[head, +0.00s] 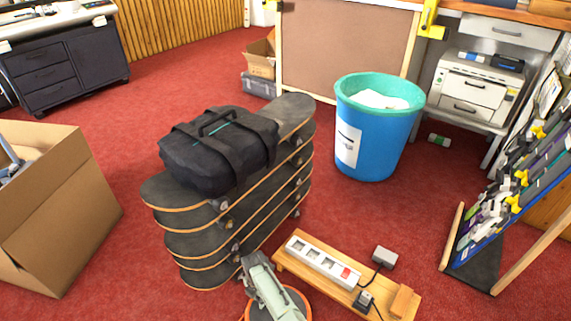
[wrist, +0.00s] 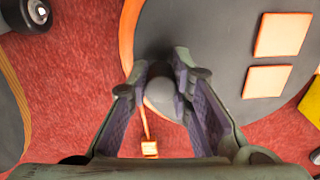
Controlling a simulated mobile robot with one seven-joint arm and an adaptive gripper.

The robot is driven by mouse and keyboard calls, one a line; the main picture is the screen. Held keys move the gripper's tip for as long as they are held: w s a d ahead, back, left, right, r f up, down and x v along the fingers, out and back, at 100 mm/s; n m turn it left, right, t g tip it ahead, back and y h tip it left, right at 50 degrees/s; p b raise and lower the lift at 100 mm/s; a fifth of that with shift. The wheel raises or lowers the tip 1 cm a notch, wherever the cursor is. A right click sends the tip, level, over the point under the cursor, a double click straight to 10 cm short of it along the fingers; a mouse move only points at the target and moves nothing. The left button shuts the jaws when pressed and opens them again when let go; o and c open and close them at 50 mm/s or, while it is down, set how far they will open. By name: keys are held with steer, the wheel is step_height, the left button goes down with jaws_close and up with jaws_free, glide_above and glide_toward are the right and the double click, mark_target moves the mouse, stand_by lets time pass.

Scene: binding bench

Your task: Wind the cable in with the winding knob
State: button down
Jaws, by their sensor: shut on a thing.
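The cable reel is a dark grey disc with an orange rim. In the head view the reel (head: 303,299) is at the bottom edge, partly cut off and covered by my pale green arm. In the wrist view the reel (wrist: 210,35) fills the upper middle, with two orange square patches on its face. The grey, round-ended winding knob (wrist: 160,94) stands between my fingers. My gripper (wrist: 155,75) is shut on it. An orange cable (wrist: 145,122) runs from the reel's edge to a small orange plug-like end (wrist: 149,149) over the red carpet. The knob is hidden in the head view.
A stack of skateboards (head: 200,245) with a black bag (head: 215,150) on top stands left of the reel. A wooden board with a white power strip (head: 322,262) lies to the right. A blue bin (head: 375,140) stands behind.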

steer(key=shift+w+d+r+b, duration=0.1)
steer(key=shift+w+d+b, duration=0.3)
steer(key=shift+w, duration=0.3)
steer(key=shift+w+d+b, duration=0.3)
steer(key=shift+w+b, duration=0.05)
steer(key=shift+w, duration=0.35)
steer(key=shift+w+d+r+b, duration=0.15)
steer(key=shift+w+d, duration=0.35)
steer(key=shift+d, duration=0.35)
steer(key=shift+w+d+r+b, duration=0.15)
steer(key=shift+w+d, duration=0.3)
steer(key=shift+d, duration=0.35)
steer(key=c, duration=1.8)
jaws_free()
steer(key=o, duration=0.4)
steer(key=shift+s+f, duration=0.2)
steer(key=o, duration=1)
steer(key=shift+s+d, duration=0.1)
step_height(320, 180, up, 7)
steer(key=p, duration=0.6)
steer(key=shift+p, duration=0.35)
